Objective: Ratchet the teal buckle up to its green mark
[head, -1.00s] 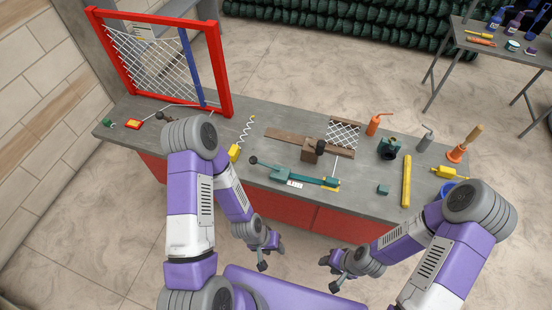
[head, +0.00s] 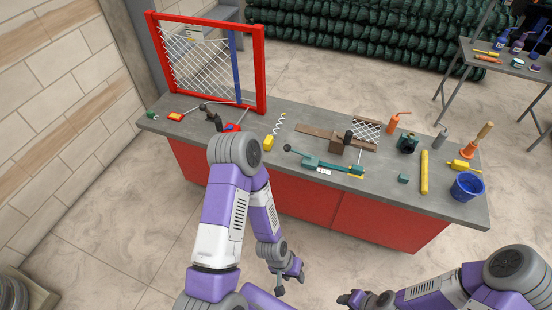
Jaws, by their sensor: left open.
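A long teal tool (head: 325,165), which looks like the teal buckle, lies on the grey bench near its front edge. It has a black-knobbed lever at its left, a white scale label in front and a yellow part at its right end. I cannot make out a green mark at this size. My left gripper (head: 289,284) is open and empty, low in front of the bench and well apart from the tool. My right gripper (head: 352,298) shows only in part at the bottom edge; its jaws are unclear.
A red frame (head: 260,70) with wire mesh and a blue bar stands at the bench's left. A brown block (head: 339,145), a teal cube (head: 403,178), a yellow bar (head: 424,172) and a blue bucket (head: 466,186) are on the bench. Open floor lies in front.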

